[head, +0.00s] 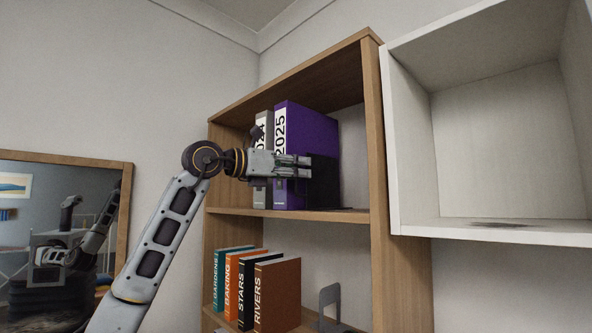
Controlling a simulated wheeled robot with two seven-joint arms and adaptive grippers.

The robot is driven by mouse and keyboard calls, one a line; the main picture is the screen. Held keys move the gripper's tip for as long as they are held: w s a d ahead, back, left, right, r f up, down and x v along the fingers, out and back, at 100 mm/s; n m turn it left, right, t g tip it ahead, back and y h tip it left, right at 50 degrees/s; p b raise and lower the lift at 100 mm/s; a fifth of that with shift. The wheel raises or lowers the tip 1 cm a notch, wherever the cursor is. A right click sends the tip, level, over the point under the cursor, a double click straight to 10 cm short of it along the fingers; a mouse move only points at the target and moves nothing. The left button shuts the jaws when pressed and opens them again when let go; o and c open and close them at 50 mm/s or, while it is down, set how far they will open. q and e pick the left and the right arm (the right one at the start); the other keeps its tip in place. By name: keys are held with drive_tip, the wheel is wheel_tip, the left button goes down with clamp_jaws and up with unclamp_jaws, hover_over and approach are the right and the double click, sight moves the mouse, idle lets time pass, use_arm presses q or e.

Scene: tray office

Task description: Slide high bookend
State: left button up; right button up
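The high bookend (322,184) is a black upright plate on the upper shelf of the wooden bookcase. It stands at the right of a purple binder marked 2025 (312,128), and its flat foot lies on the shelf board. A grey binder marked 2024 (262,117) is left of the purple one. My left gripper (308,166) reaches in from the left in front of the purple binder. Its fingertips are at the bookend's left edge; I cannot tell whether they touch it. The fingers look close together, but their gap is unclear. My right gripper is not in view.
The lower shelf holds several upright books (277,292) and a grey bookend (329,305). The bookcase's right side panel (374,130) bounds the upper shelf, with free room before it. A white open cabinet (505,140) hangs at the right. A mirror (60,235) is at the left.

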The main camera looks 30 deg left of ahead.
use_arm(q)
drive_tip(key=v, duration=1.2)
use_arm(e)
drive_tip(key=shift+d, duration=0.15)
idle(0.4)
use_arm(q)
drive_tip(key=shift+a+f, duration=0.1)
drive_tip(key=shift+f, duration=0.1)
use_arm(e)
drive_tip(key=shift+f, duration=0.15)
use_arm(q)
drive_tip(key=s+f+b, duration=0.1)
drive_tip(key=s+a+f+b, duration=0.1)
drive_tip(key=b, duration=0.1)
drive_tip(key=shift+s+a, duration=0.25)
drive_tip(key=shift+s, duration=0.1)
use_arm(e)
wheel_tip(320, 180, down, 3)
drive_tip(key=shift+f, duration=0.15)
use_arm(q)
drive_tip(key=shift+w+d, duration=0.1)
